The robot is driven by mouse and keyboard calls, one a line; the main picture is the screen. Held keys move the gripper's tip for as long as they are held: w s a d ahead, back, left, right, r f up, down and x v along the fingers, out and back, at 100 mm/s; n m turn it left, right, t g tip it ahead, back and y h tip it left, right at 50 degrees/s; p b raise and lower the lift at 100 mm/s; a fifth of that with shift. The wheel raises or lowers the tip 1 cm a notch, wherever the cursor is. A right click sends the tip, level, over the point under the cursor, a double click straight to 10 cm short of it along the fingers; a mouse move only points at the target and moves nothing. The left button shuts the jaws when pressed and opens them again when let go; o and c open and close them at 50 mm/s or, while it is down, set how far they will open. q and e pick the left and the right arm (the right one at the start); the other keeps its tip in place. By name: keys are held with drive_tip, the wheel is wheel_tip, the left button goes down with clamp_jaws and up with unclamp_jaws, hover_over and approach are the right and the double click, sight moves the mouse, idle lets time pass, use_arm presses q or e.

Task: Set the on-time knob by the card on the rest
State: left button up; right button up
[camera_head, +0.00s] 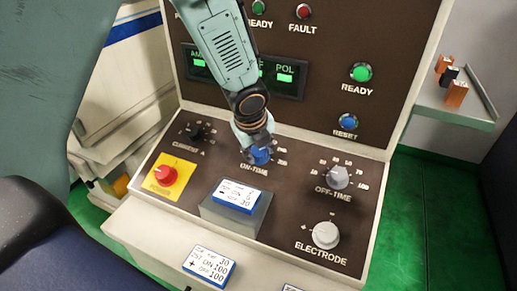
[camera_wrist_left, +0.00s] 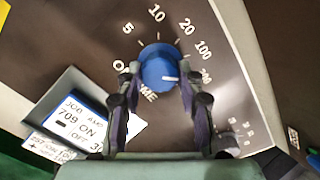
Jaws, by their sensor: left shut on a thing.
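The blue on-time knob (camera_head: 259,156) is on the brown sloped panel, partly hidden by my left gripper (camera_head: 256,145) in the head view. In the left wrist view the knob (camera_wrist_left: 158,67) sits between the two fingers of my left gripper (camera_wrist_left: 159,82), which is shut on it. Its white mark points right, towards the 200 end of the scale. A blue-edged card (camera_head: 238,196) lies on the grey rest (camera_head: 236,220) below the knob. The card also shows in the left wrist view (camera_wrist_left: 82,122), reading job 709 and ON; its ON value is unclear. My right gripper is not in view.
The black current knob (camera_head: 197,131) and red button (camera_head: 165,175) are left of the on-time knob. The off-time knob (camera_head: 337,177) and electrode knob (camera_head: 326,234) are to the right. Another card (camera_head: 209,266) lies on the front ledge. A side shelf (camera_head: 440,108) holds small blocks.

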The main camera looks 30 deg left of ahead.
use_arm(q)
drive_tip(key=n, duration=0.3)
drive_tip(key=shift+w+r+n, duration=0.15)
drive_tip(key=shift+n, duration=0.25)
drive_tip(key=n, duration=0.3)
drive_tip(key=shift+n, duration=0.3)
drive_tip(key=n, duration=0.6)
drive_tip(key=shift+w+g, duration=0.15)
drive_tip(key=shift+g, duration=0.15)
drive_tip(key=n+b, duration=0.1)
drive_tip(key=n, duration=0.6)
drive_tip(key=shift+a+n, duration=0.1)
drive_tip(key=shift+n, duration=0.2)
drive_tip(key=n, duration=0.3)
drive_tip(key=shift+n+b, duration=0.3)
drive_tip(key=shift+n, duration=1.1)
drive_tip(key=shift+a+n, duration=0.1)
drive_tip(key=shift+n, duration=0.2)
drive_tip(key=o, duration=1.2)
drive_tip(key=shift+c, duration=0.2)
